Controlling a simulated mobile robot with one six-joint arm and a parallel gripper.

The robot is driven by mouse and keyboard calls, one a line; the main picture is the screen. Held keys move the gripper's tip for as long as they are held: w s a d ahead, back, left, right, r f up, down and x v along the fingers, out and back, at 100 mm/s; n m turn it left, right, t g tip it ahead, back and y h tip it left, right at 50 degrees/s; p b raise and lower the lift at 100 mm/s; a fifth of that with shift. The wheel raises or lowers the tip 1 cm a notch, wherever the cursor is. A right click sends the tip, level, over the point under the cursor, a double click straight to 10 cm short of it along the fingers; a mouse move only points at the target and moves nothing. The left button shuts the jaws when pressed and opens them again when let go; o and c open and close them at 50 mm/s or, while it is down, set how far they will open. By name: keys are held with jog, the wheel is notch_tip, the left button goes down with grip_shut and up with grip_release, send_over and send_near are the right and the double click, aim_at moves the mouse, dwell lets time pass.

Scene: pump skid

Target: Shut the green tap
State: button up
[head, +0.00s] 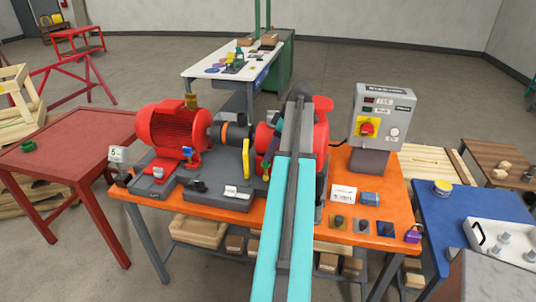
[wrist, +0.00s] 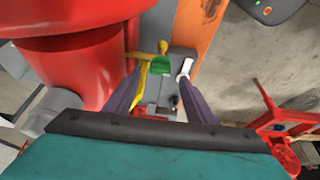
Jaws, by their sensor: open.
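The green tap handle (wrist: 160,65) shows in the wrist view, ahead of my gripper and between the lines of its two fingers. A yellow part (wrist: 143,75) lies just left of it, near the left finger. My gripper (wrist: 158,68) is open, with its dark purple fingers spread apart and nothing held. I cannot tell how far the fingertips are from the handle. In the head view a small green piece (head: 266,167) shows beside the pump, left of my arm, which hides much of that area.
The red pump (head: 321,135) and red motor (head: 174,131) stand on the orange table (head: 395,205). A yellow upright piece (head: 246,158) stands between them. A grey control box (head: 383,115) is at the right. Red metal fills the wrist view's left side.

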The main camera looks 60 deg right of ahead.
aim_at(266, 163)
jog(key=shift+p+x, duration=0.5)
jog(key=shift+x, duration=1.5)
jog(key=shift+c, duration=0.3)
jog(key=c, duration=1)
